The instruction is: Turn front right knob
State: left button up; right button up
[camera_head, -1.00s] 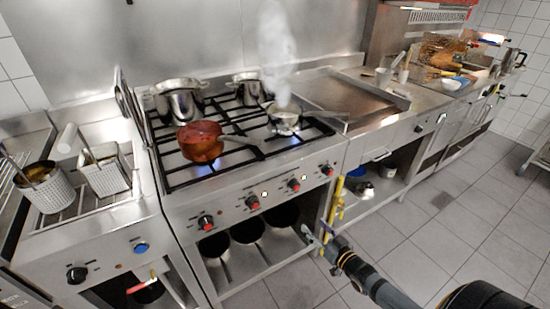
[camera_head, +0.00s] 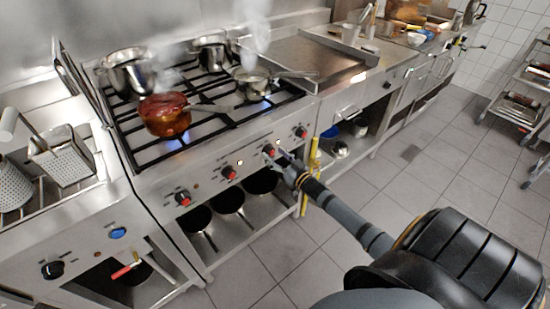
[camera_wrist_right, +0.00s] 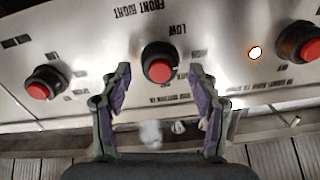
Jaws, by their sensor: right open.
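The front panel of the stove (camera_head: 215,185) carries a row of several black knobs with red caps. The third knob from the left (camera_head: 269,150) has my right gripper (camera_head: 279,160) just in front of it. In the right wrist view, that knob (camera_wrist_right: 158,64) is central, near an upside-down "FRONT RIGHT" label (camera_wrist_right: 132,11). My right gripper (camera_wrist_right: 157,78) is open there, one finger on each side, with the knob between and slightly beyond the tips. I cannot tell whether the fingers touch it. My left gripper is not in view.
Neighbouring knobs (camera_wrist_right: 42,84) (camera_wrist_right: 302,41) flank it, with a lit indicator (camera_wrist_right: 255,52) on one side. A red pot (camera_head: 165,115) and a steaming saucepan (camera_head: 252,82) sit on the burners. A yellow pipe (camera_head: 313,158) stands right of the stove. The floor (camera_head: 400,170) in front is clear.

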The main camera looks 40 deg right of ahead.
jog(key=shift+w, duration=0.15)
jog(key=c, duration=1.2)
jog(key=shift+n, duration=0.3)
jog(key=shift+r+n+p, duration=0.1)
jog(key=shift+n+p, duration=0.4)
jog(key=shift+n, duration=0.4)
jog(key=n+p, duration=0.1)
jog(key=n, duration=0.2)
jog(key=shift+n, duration=0.3)
jog(key=n, duration=0.6)
jog(key=shift+a+p, duration=0.15)
jog(key=shift+p, duration=0.2)
